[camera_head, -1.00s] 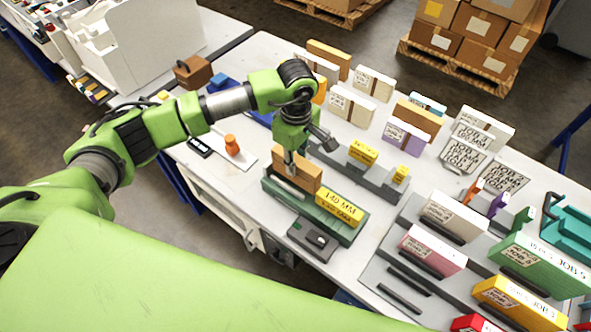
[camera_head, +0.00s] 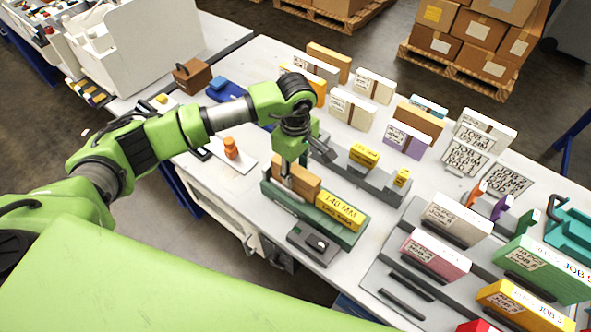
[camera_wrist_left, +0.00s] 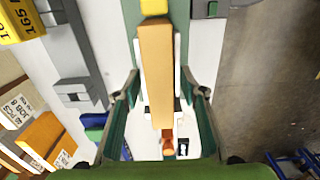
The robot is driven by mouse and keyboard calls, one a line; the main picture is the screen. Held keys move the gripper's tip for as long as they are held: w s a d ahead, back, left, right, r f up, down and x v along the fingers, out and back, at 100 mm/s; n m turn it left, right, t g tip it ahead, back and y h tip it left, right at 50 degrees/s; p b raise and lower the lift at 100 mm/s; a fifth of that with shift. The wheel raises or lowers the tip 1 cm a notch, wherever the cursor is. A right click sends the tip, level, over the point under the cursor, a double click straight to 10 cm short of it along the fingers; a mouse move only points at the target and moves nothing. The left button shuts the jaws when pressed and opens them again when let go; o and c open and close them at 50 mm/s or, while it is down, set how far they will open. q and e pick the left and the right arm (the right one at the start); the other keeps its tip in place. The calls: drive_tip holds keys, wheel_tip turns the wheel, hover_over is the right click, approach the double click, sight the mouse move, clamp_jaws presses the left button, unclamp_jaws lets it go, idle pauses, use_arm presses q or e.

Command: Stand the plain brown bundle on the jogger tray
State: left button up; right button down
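The plain brown bundle (camera_head: 299,183) is upright at the left end of the long green tray (camera_head: 330,232), in line with a yellow 140 MM block (camera_head: 340,210). I take this green tray for the jogger tray. My left gripper (camera_head: 288,180) is over the bundle, its fingers on either side. My right gripper is not in view.
A grey fixture with yellow blocks (camera_head: 364,155) stands just behind the tray. A dark grey device (camera_head: 314,243) sits in front. An orange object (camera_head: 231,148) stands to the left. Labelled bundles crowd the right and back of the table.

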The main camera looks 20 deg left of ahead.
use_arm(q)
drive_tip(key=shift+r+p, duration=0.3)
wheel_tip(320, 180, up, 10)
drive_tip(key=b, duration=0.3)
drive_tip(key=shift+r, duration=0.25)
drive_tip(key=shift+r+b, duration=0.3)
drive_tip(key=shift+r, duration=0.35)
